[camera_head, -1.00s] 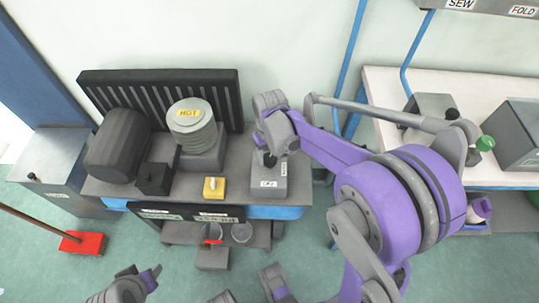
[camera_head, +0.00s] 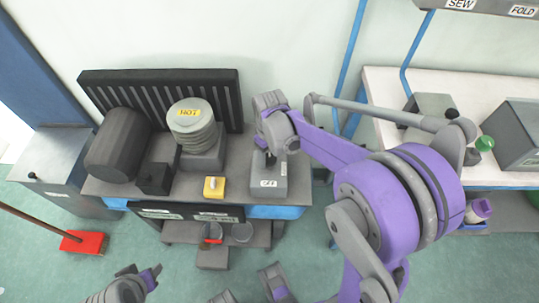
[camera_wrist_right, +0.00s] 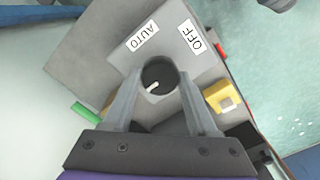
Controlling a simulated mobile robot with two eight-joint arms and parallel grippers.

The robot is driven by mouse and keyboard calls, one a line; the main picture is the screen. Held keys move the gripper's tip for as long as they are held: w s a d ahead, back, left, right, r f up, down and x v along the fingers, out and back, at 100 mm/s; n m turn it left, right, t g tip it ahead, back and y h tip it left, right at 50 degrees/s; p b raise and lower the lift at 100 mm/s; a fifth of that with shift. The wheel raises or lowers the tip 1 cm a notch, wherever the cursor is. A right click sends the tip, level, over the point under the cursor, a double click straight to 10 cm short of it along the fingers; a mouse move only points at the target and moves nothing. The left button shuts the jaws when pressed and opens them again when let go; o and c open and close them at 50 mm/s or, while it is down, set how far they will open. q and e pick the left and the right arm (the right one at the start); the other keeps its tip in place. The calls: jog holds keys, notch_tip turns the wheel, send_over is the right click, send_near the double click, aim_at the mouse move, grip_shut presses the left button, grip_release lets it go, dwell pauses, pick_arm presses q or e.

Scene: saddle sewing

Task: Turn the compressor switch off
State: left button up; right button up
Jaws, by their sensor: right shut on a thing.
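The compressor switch is a dark round knob (camera_wrist_right: 158,74) with a white mark, on a grey box (camera_wrist_right: 90,60) labelled AUTO at upper left and OFF at upper right in the right wrist view. My right gripper (camera_wrist_right: 160,76) is shut on the knob, one finger on each side. The white mark shows at the knob's lower left; which label it points to is unclear. In the head view the switch box (camera_head: 267,188) stands at the right end of the compressor bench, and my right gripper (camera_head: 268,155) is over it, partly hidden by my wrist. My left gripper cannot be made out.
Left of the box are a small yellow block with a pale button (camera_head: 214,187), a ribbed cylinder marked HOT (camera_head: 198,130) and a dark tank (camera_head: 118,145). A red broom head (camera_head: 83,242) lies on the floor at left. A white table (camera_head: 385,85) stands at right.

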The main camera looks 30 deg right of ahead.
aim_at(269, 158)
jog(key=o, duration=1.4)
jog(key=shift+c, duration=0.2)
notch_tip(269, 158, up, 11)
jog(key=p, duration=0.1)
jog(key=shift+p, duration=0.4)
jog(key=s+a+r+m+t+p, duration=0.1)
jog(key=s+a+r+t+p, duration=0.1)
jog(key=s, duration=0.5)
jog(key=s+a+r+m+t+p, duration=0.1)
jog(key=s+a+r+t+p, duration=0.2)
jog(key=s+p, duration=0.3)
jog(key=shift+s+a+m, duration=0.4)
jog(key=shift+s+a, duration=0.3)
jog(key=shift+s, duration=0.1)
